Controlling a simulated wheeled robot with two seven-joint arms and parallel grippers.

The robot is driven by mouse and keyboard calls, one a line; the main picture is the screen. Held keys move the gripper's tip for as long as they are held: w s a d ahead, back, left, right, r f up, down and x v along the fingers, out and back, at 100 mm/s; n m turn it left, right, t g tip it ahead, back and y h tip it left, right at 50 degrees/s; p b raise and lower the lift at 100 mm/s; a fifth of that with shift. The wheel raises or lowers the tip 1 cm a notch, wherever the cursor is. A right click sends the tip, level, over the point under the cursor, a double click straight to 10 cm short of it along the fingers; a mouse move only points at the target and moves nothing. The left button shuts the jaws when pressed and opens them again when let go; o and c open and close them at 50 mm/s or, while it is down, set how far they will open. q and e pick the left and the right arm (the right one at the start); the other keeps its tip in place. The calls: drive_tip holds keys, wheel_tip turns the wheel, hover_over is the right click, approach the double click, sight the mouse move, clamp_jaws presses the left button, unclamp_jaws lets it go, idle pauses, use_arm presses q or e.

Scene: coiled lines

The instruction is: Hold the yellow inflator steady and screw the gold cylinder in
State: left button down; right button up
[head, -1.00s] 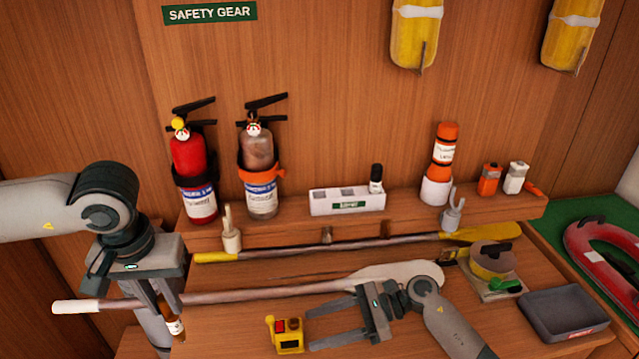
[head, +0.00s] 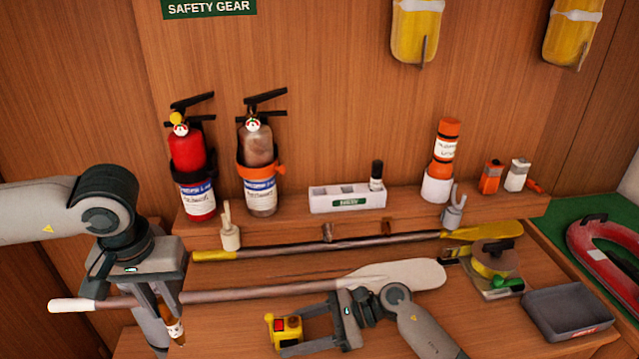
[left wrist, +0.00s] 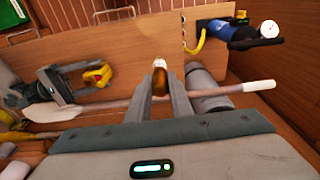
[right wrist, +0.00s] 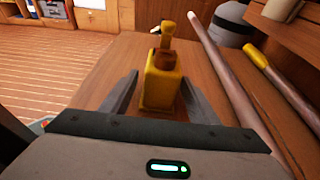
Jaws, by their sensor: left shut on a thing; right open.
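The yellow inflator (head: 284,330) stands on the bench at the front, with a red patch and a lever on top. My right gripper (head: 292,332) is open, its fingers reaching to either side of the inflator. In the right wrist view the inflator (right wrist: 160,88) sits between the open fingers, with a gap visible at least on the left. My left gripper (head: 166,312) is shut on the gold cylinder (head: 175,330), which hangs low at the left with a white band. The cylinder's amber body (left wrist: 160,84) shows between the fingers in the left wrist view.
A paddle (head: 400,275) lies across the bench behind both grippers, its shaft passing by my left gripper. A second, yellow-ended paddle (head: 340,243) lies further back. A grey tray (head: 567,312) is at the right. Two extinguishers (head: 188,165) stand on the back shelf.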

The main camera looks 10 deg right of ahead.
drive_tip(key=c, duration=1)
use_arm(q)
drive_tip(key=w+d+r, duration=0.2)
drive_tip(key=d, duration=0.9)
drive_tip(key=w+d+r, duration=0.2)
drive_tip(key=w+d, duration=0.1)
drive_tip(key=d, duration=0.7)
drive_tip(key=shift+w+d, duration=0.15)
drive_tip(key=shift+d, duration=0.2)
